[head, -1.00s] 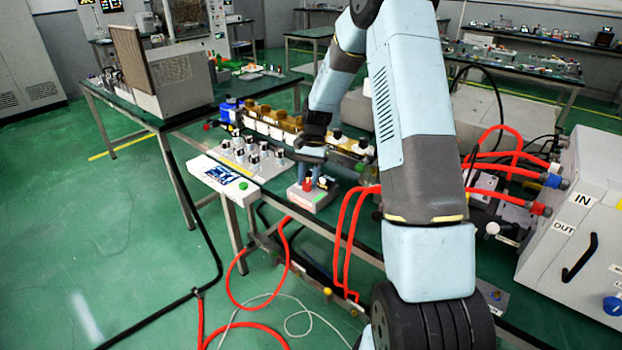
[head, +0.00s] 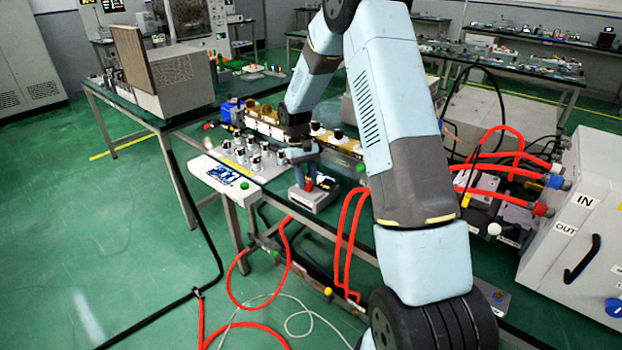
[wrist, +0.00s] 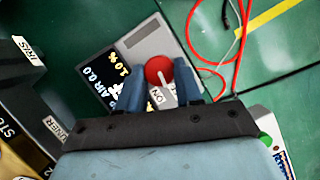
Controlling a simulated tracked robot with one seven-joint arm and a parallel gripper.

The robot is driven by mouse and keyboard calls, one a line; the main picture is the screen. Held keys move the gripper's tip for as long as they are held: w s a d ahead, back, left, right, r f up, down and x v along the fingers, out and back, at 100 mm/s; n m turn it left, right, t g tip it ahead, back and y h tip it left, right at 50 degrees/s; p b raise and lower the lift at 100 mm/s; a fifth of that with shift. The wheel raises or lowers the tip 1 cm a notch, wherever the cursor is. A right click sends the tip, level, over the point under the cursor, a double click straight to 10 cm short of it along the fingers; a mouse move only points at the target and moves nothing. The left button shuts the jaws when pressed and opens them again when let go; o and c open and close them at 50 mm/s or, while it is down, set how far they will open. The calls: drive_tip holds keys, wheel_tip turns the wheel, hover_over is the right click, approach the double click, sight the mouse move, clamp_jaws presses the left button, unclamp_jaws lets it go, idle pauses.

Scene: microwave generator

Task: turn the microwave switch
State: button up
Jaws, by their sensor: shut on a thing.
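The switch is a red round knob (wrist: 158,70) with a pale pointer bar. It sits on a grey box (wrist: 150,45) with a lit readout and an "ON" label beside the knob. My gripper (wrist: 160,82) has one blue finger on each side of the knob and is shut on it. In the head view the red knob (head: 308,185) shows low between my fingers, on top of the small grey box (head: 318,200) at the table's front edge. My gripper (head: 305,178) comes down on it from above and hides part of the box top.
A white panel with a green button (head: 222,178) and several silver-black knobs (head: 250,152) stand to the left. A row of brown-and-white parts (head: 270,122) lies behind. Red hoses (head: 345,240) hang to the right, near a white cabinet (head: 580,230).

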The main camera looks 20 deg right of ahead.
drive_tip(key=shift+s+f+n+h, duration=0.15)
drive_tip(key=shift+n+h, duration=0.15)
drive_tip(key=shift+n, duration=0.6)
drive_tip(key=o, duration=1)
drive_tip(key=v, duration=1.4)
drive_tip(key=shift+a, duration=0.1)
